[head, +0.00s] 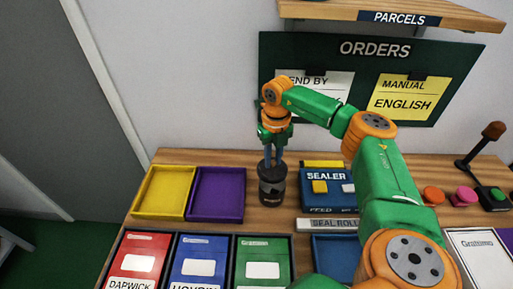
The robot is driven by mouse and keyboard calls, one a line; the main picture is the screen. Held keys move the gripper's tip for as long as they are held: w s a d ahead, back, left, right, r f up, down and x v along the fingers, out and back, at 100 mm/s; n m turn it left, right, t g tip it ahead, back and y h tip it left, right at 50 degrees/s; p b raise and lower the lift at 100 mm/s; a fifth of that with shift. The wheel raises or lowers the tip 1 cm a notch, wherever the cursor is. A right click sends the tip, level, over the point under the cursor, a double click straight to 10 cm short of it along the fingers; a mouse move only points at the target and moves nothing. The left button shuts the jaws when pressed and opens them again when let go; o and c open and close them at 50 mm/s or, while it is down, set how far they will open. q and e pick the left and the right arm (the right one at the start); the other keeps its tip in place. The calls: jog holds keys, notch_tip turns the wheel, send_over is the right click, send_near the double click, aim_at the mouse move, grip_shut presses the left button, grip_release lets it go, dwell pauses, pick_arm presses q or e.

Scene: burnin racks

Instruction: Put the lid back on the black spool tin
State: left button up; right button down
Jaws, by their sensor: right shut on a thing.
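The black spool tin (272,192) stands upright on the wooden bench, right of the purple tray. My right gripper (272,166) points straight down at the top of the tin, its fingers shut on the dark lid (271,173). The lid is at the tin's mouth, in line with the body. It is too small and dark to tell whether it is fully seated or slightly raised. The fingers hide part of the lid. My left gripper is not in view.
A yellow tray (163,191) and a purple tray (217,194) lie left of the tin. A blue sealer (327,201) stands close on its right. Red, blue and green bins (263,262) line the front. An orders board (440,54) hangs behind.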

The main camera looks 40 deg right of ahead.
jog(key=shift+s+d+f+b, duration=0.15)
jog(key=shift+f+b, duration=0.3)
jog(key=shift+b, duration=0.05)
notch_tip(320, 180, down, 4)
jog(key=b, duration=0.4)
jog(key=shift+f, duration=0.1)
jog(key=shift+f+b, duration=0.35)
jog(key=shift+f, duration=0.35)
jog(key=shift+r+p, duration=0.15)
jog(key=shift+p, duration=0.4)
jog(key=shift+f, duration=0.2)
dwell(0.7)
jog(key=shift+c, duration=0.8)
grip_release()
